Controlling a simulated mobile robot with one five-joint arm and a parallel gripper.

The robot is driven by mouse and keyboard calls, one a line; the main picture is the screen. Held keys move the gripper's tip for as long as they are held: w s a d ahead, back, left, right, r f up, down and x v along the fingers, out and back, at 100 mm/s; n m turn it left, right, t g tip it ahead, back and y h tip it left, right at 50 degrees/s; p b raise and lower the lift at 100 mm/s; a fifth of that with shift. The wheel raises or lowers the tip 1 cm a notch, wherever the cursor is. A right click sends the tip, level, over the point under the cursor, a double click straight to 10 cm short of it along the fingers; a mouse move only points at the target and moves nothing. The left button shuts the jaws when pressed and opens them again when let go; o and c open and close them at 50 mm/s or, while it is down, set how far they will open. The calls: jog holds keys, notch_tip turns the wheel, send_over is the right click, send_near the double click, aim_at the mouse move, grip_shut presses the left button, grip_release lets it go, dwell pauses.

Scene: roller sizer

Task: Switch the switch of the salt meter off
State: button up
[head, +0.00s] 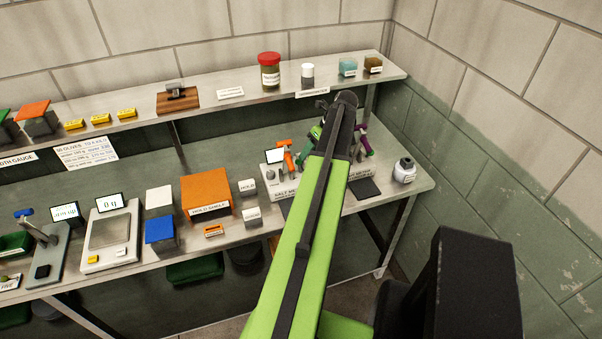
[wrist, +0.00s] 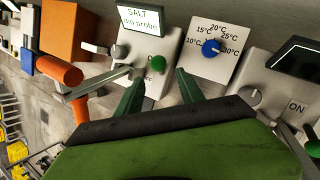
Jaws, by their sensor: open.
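The salt meter (wrist: 139,75) is a pale box in the wrist view, with a lit screen (wrist: 139,20) reading "SALT no probe". A round green control (wrist: 157,63) sits on its front and a grey knob (wrist: 117,51) at its left; I cannot tell for sure which is the switch, or its position. My gripper (wrist: 160,78) is open and empty, its two dark green fingers apart just in front of the meter's lower front. Contact cannot be told. In the head view the salt meter (head: 283,187) is partly hidden behind my arm.
Right of the meter are a temperature dial (wrist: 211,47) with a blue knob and another meter (wrist: 262,82) marked "ON". A shelf (head: 225,99) runs above.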

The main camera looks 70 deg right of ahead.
aim_at(301, 162)
jog(key=b+x, duration=0.4)
jog(key=x, duration=0.2)
jog(key=shift+w+f, duration=0.2)
jog(key=shift+f, duration=0.1)
